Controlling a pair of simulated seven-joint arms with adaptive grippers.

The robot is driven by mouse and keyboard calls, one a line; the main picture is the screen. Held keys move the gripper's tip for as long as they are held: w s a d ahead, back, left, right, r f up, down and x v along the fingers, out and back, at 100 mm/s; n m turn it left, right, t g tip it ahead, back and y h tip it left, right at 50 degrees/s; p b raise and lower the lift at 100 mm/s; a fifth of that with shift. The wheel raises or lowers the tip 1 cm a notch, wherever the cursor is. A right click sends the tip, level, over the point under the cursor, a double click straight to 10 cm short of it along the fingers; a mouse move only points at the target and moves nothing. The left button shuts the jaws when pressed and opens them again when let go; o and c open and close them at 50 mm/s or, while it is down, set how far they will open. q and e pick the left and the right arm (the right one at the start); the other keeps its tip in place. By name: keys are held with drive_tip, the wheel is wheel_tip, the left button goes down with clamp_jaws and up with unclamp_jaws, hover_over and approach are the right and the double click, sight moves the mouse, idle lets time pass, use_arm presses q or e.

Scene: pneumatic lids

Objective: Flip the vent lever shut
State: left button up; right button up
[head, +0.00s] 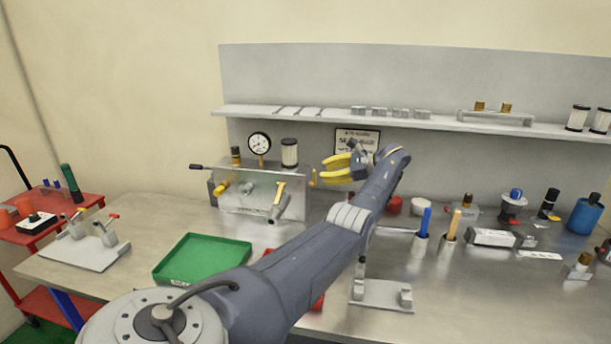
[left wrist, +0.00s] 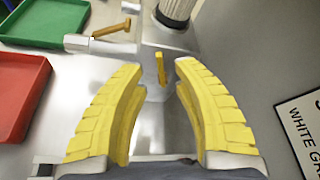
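A metal manifold block (head: 242,197) stands on the bench. A small yellow lever (head: 313,177) stands upright at its right end; no label shows that it is the vent lever. My left gripper (head: 328,170) is just right of this lever, its yellow fingers pointing towards it. In the left wrist view, my left gripper (left wrist: 159,72) is open and empty. The lever (left wrist: 160,67) shows in the gap between the fingertips; I cannot tell whether it is within their reach. A second yellow handle (head: 281,188) is on the block's front. My right gripper is not in view.
A pressure gauge (head: 260,144) and a filter cylinder (head: 289,153) rise above the block. A green tray (head: 203,258) lies in front; a red tray (left wrist: 22,95) is beside it. A sign (head: 357,139) hangs behind the gripper. A shelf (head: 440,124) runs along the back wall.

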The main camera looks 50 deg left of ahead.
sight(314, 174)
use_arm(q)
drive_tip(key=shift+x, duration=2.4)
drive_tip(key=shift+c, duration=0.4)
clamp_jaws()
